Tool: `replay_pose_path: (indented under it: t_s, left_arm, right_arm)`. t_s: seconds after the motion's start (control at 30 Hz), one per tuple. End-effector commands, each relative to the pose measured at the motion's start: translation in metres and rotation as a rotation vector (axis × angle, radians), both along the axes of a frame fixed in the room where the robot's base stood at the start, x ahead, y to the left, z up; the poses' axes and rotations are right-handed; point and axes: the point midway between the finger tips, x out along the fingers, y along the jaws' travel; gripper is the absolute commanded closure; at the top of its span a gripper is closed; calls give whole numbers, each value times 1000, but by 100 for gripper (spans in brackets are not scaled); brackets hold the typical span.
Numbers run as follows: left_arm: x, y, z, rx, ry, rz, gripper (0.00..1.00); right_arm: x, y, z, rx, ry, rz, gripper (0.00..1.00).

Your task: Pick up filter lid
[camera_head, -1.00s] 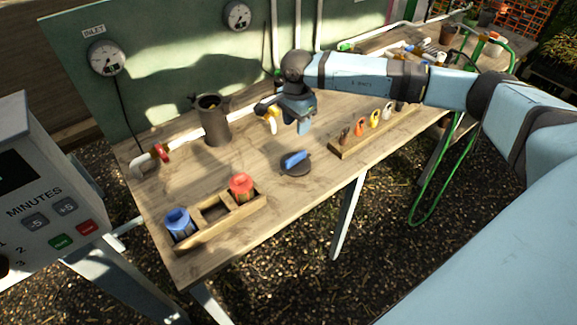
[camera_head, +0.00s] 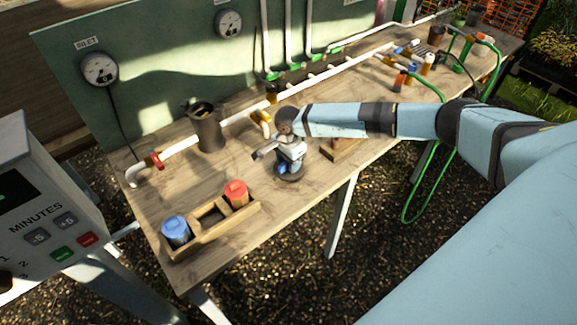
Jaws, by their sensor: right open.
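The filter lid (camera_head: 290,178), a dark round disc with a blue handle, lies on the wooden table near its front edge. My right gripper (camera_head: 284,168) points down directly over the lid, open, with its fingers at the blue handle. The gripper hides most of the handle, and I cannot tell whether the fingers touch it. The dark filter housing (camera_head: 208,132) stands upright and open-topped on the table, to the left of and behind the lid. My left gripper is not in view.
A wooden tray (camera_head: 222,229) with a blue cartridge (camera_head: 176,231) and a red cartridge (camera_head: 236,193) sits at the front left. A white pipe (camera_head: 180,146) runs along the back. A wooden rack (camera_head: 345,150) is partly hidden behind my right arm.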

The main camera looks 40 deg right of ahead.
Motion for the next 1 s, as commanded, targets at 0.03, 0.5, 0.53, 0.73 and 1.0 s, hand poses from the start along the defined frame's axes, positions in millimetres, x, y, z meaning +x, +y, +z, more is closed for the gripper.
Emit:
replay_pose_path:
  t_s: [0.03, 0.5, 0.53, 0.73, 1.0]
  left_arm:
    - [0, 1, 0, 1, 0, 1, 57]
    - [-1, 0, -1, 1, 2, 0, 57]
    - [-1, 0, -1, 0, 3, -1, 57]
    - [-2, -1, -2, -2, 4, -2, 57]
    - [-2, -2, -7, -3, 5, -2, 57]
  right_arm:
    - [0, 0, -1, 0, -1, 0, 55]
    - [0, 0, 0, 0, -1, 0, 100]
    - [0, 0, 0, 0, -1, 0, 100]
    - [1, 0, 1, 0, -2, 0, 100]
    - [1, -1, 29, 0, -6, 0, 100]
